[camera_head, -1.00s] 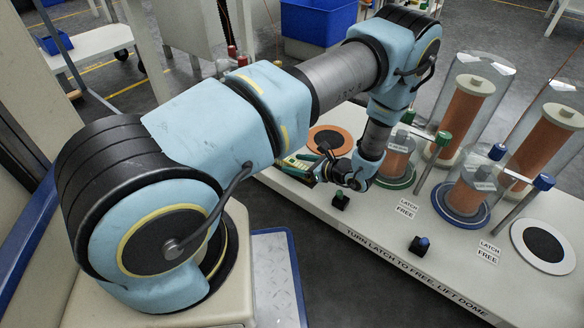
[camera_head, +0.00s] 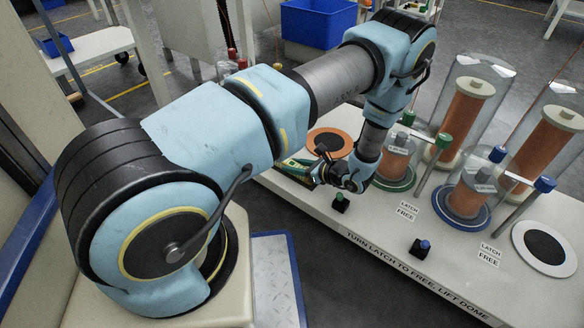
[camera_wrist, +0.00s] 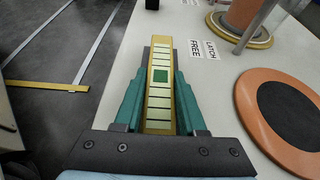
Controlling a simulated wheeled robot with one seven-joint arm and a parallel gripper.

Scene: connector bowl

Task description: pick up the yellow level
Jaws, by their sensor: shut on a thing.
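The yellow level (camera_wrist: 161,62) is a long narrow bar with pale segments and a green square on its face. It lies between the two teal fingers of my gripper (camera_wrist: 160,88) in the wrist view, and they are shut on it. In the head view, my gripper (camera_head: 312,172) is low over the near left end of the white bench, close to the orange disc. Only a small part of the yellow level (camera_head: 287,166) shows there. I cannot tell whether it touches the bench.
The orange disc with a black centre (camera_wrist: 290,108) lies on the white bench (camera_wrist: 215,100), right of my gripper. Clear domes (camera_head: 471,95) with copper-coloured cylinders and latch handles stand farther right. A black block with a green knob (camera_head: 340,203) sits near the bench's front edge.

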